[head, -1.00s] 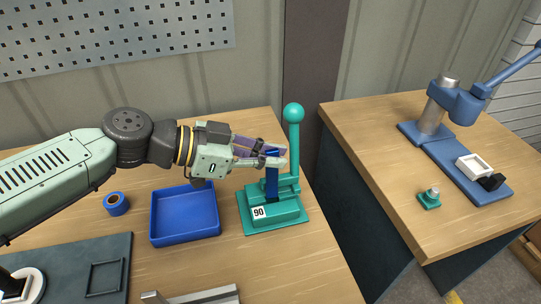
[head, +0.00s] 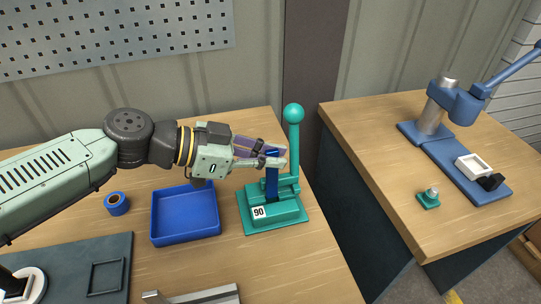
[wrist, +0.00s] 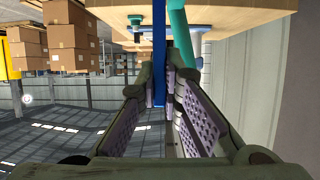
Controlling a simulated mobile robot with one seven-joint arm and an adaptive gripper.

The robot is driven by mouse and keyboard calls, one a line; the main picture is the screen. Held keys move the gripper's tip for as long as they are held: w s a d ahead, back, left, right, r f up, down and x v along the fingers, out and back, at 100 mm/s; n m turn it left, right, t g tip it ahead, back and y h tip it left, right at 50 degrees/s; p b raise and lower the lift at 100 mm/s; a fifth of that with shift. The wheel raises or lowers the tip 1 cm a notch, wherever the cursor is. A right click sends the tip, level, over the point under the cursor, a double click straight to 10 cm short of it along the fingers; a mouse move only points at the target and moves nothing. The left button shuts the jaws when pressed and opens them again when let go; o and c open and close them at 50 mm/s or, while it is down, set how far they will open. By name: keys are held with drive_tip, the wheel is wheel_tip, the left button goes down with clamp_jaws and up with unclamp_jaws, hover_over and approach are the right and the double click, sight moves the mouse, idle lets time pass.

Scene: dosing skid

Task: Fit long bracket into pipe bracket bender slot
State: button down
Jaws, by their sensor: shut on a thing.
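The long bracket (head: 271,183) is a narrow blue strip, held upright with its lower end at the teal pipe bracket bender (head: 262,222). The bender has a white "90" label and a tall lever with a ball knob. My gripper (head: 274,157) is shut on the bracket's upper part, reaching in from the left above the bender. In the wrist view the blue bracket (wrist: 159,60) stands between my gripper's fingers (wrist: 160,80). The slot is hidden behind the bender's parts, so I cannot tell how deep the bracket's lower end sits.
A blue tray (head: 185,238) lies left of the bender, with a blue tape roll (head: 116,204) beyond it. A grey metal piece (head: 200,295) lies at the front. A second bench on the right holds a blue press (head: 455,100) and a small teal part (head: 429,198).

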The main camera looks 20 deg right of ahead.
sight(270, 182)
drive_tip(key=shift+f+b, duration=1.5)
drive_tip(key=shift+f, duration=0.7)
drive_tip(key=c, duration=1.7)
unclamp_jaws()
drive_tip(key=v, duration=1.2)
drive_tip(key=shift+s, duration=0.1)
